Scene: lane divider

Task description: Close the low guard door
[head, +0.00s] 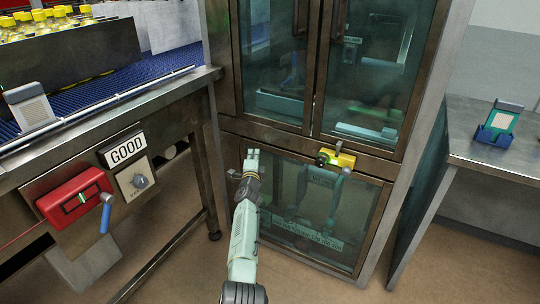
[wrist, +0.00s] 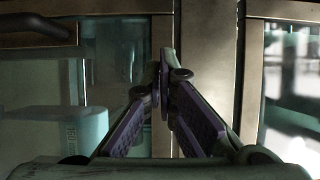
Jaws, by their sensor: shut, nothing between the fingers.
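The low guard door (head: 300,240) is a dark-framed glass panel in the lower part of the metal cabinet. It looks about flush with its frame; I cannot tell whether a small gap is left. My gripper (head: 252,153) is shut and empty, in front of the door's upper left part and left of the latch. In the wrist view its fingertips (wrist: 163,65) meet in front of a metal upright (wrist: 222,60) between glass panes. Contact with the frame cannot be told.
Two tall glass doors (head: 270,60) stand above. A metal table (head: 475,130) bearing a scanner-like device (head: 498,122) is at right. Open floor lies in front.

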